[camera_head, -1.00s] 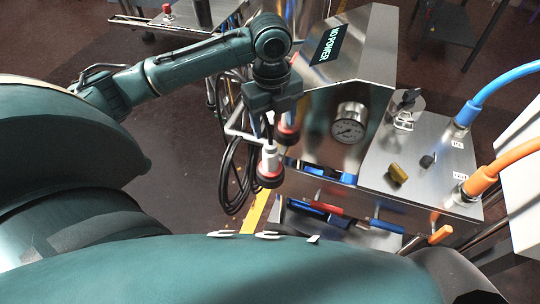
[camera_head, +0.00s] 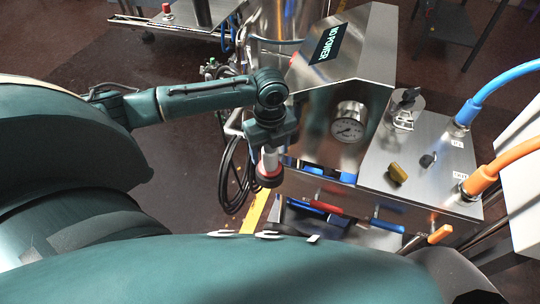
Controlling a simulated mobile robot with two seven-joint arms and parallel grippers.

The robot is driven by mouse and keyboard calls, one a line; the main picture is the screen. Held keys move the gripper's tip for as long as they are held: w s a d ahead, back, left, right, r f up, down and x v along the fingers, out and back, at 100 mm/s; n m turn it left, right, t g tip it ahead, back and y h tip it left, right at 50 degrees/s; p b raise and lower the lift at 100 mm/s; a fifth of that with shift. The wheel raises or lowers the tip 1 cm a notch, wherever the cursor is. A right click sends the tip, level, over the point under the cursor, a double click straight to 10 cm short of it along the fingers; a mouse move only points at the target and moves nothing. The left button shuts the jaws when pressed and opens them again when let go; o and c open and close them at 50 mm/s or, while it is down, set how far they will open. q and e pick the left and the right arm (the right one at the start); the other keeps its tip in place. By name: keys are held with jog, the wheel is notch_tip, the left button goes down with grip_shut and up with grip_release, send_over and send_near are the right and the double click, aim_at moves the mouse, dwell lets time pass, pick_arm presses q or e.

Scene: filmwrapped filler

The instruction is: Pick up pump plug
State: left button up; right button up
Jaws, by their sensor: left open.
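What looks like the pump plug, a plug with a pale shaft and a red and black round end (camera_head: 269,176), is upright at the left side of the metal machine. My left gripper (camera_head: 269,148) points down over its upper part and hides its top. The jaws are open; I cannot tell whether they touch the plug. My right gripper is not in view.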

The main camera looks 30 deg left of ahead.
pick_arm(q)
jog(key=shift+f, duration=0.6)
jog(key=shift+r, duration=0.1)
jog(key=c, duration=1.2)
jog(key=shift+c, duration=0.2)
